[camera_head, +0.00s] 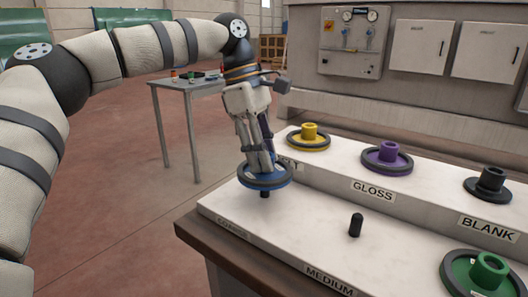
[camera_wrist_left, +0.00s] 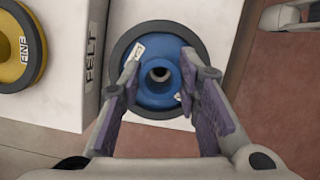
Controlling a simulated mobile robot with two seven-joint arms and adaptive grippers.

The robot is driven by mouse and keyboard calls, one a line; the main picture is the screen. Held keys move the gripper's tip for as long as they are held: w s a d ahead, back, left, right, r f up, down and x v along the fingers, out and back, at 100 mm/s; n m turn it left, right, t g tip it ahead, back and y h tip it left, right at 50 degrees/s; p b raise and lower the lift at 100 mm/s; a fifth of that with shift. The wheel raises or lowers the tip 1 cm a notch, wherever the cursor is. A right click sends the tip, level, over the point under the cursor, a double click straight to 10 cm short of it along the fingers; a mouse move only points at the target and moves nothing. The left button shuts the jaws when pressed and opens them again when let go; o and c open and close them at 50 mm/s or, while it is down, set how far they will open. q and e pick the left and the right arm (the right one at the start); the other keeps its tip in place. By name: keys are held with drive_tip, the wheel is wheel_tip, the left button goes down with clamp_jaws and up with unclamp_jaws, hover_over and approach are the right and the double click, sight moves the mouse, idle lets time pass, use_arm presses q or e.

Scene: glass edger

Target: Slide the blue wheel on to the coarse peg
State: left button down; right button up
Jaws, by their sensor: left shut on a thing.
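The blue wheel (camera_head: 275,181), with a dark rim, is held by my left gripper (camera_head: 262,158) above the coarse end of the front ledge. In the left wrist view, my left gripper's (camera_wrist_left: 158,88) fingers are shut on both sides of the wheel's blue hub (camera_wrist_left: 160,53). The black coarse peg (camera_head: 265,194) shows just below the wheel; its upper part is hidden, so I cannot tell whether it has entered the bore. The coarse label (camera_head: 233,229) is on the ledge's front face. My right gripper is not in view.
On the raised back ledge are a yellow wheel (camera_head: 308,141), a purple wheel (camera_head: 387,159) and a black wheel (camera_head: 488,184). The bare medium peg (camera_head: 355,225) and a green wheel (camera_head: 487,275) are to the right. A grey side table (camera_head: 157,92) stands behind.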

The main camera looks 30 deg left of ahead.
sight(264, 174)
use_arm(q)
drive_tip(key=shift+f, duration=2.35)
drive_tip(key=c, duration=1.1)
unclamp_jaws()
drive_tip(key=v, duration=1.2)
